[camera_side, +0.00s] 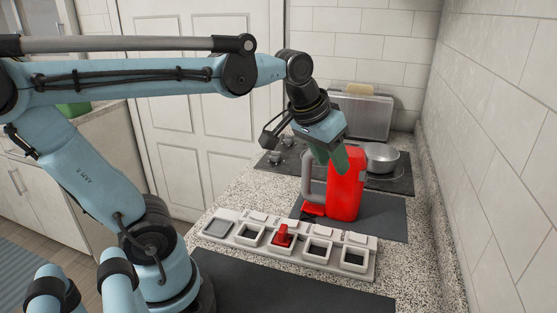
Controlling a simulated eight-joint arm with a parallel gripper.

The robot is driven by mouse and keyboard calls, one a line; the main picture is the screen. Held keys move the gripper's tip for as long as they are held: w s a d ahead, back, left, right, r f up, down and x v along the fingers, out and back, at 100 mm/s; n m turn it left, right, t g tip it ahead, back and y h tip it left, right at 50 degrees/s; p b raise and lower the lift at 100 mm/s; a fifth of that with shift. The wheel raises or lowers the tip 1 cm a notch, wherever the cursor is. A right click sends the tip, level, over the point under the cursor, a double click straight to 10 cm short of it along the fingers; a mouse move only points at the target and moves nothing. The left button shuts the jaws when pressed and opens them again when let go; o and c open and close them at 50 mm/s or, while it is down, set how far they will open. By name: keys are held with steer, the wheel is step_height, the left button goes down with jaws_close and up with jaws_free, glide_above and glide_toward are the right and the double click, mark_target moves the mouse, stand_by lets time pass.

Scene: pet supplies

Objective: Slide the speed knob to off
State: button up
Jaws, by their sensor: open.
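A red appliance (345,190) with a grey side handle (313,194) stands upright on a dark mat (388,214) on the counter. A small red part (312,210) sticks out low at its left side. I cannot pick out the speed knob or its setting for certain. My gripper (340,160) points down at the top of the appliance, with its greenish fingers in front of or beside the upper body. It is open. The fingertips overlap the red body in this view, so I cannot tell whether they touch. Part of the appliance's top is hidden behind them.
A light rack (263,262) with several square openings lies in front, with a small red piece (283,237) in one. Behind are a dark hob (295,160), a metal pot (381,157) and an upright metal panel (361,115). A tiled wall bounds the right side.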

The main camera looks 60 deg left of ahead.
steer(key=w+a+r+n+g, duration=0.5)
steer(key=w+a+r+n, duration=0.2)
steer(key=w+a+r, duration=0.3)
steer(key=shift+s+d+f, duration=0.1)
steer(key=shift+f, duration=2.85)
steer(key=shift+s+f, duration=0.1)
steer(key=shift+f, duration=2.85)
steer(key=shift+c, duration=0.4)
jaws_close()
